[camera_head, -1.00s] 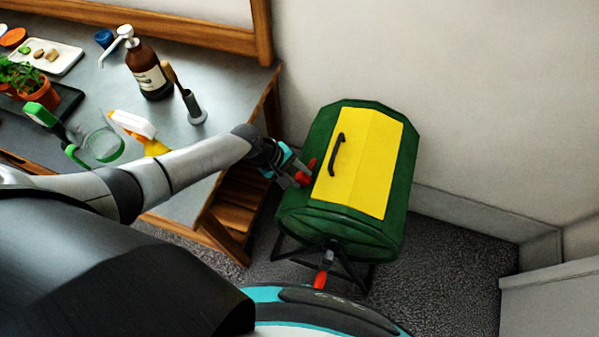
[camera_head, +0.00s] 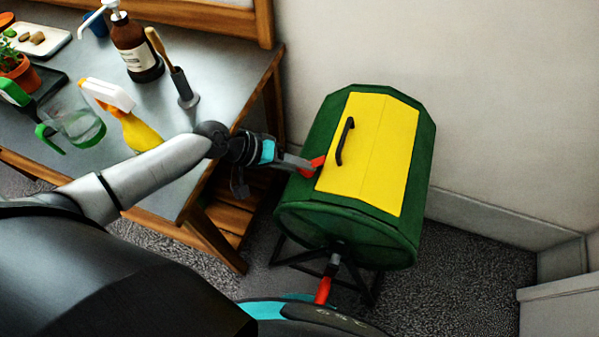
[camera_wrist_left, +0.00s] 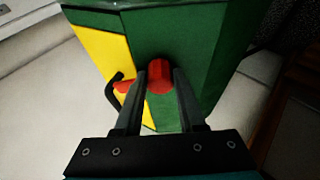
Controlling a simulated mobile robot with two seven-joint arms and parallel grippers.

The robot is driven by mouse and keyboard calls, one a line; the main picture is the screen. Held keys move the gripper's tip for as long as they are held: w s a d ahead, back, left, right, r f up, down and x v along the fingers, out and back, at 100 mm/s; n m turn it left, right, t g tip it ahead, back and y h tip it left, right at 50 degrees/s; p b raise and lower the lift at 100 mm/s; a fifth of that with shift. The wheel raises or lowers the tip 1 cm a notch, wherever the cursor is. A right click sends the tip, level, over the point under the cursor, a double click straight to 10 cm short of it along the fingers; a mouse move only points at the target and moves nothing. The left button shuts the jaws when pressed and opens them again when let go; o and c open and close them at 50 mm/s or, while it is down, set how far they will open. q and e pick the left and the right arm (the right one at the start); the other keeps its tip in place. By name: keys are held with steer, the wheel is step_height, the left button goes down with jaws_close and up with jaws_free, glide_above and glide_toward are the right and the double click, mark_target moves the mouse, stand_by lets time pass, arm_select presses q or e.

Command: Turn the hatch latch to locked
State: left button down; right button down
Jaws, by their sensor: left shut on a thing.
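The yellow hatch (camera_head: 372,150) with a black handle (camera_head: 344,141) is closed flat on the green drum (camera_head: 345,225). The red latch (camera_head: 313,167) sits on the drum beside the hatch's left edge. My left gripper (camera_head: 303,166) reaches in from the left and is shut on the latch, hiding part of it. In the left wrist view, the round red latch body (camera_wrist_left: 160,74) is between the two fingers (camera_wrist_left: 160,85). A red pointed arm of the latch (camera_wrist_left: 124,87) extends left over the yellow hatch's edge. My right gripper is out of view.
A red-gripped crank (camera_head: 323,289) sticks out from the drum's near end, close to my base. The metal-topped table (camera_head: 165,105) on the left holds a brown pump bottle (camera_head: 135,45), a spray bottle (camera_head: 135,128) and a potted plant (camera_head: 20,75). A wall stands behind.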

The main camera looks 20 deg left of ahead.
arm_select(q)
steer(key=shift+f+m+h+b, duration=0.15)
steer(key=shift+m+h+b, duration=0.25)
steer(key=shift+m+b, duration=0.8)
steer(key=c, duration=0.5)
jaws_free()
steer(key=p+v, duration=0.1)
steer(key=v, duration=1.1)
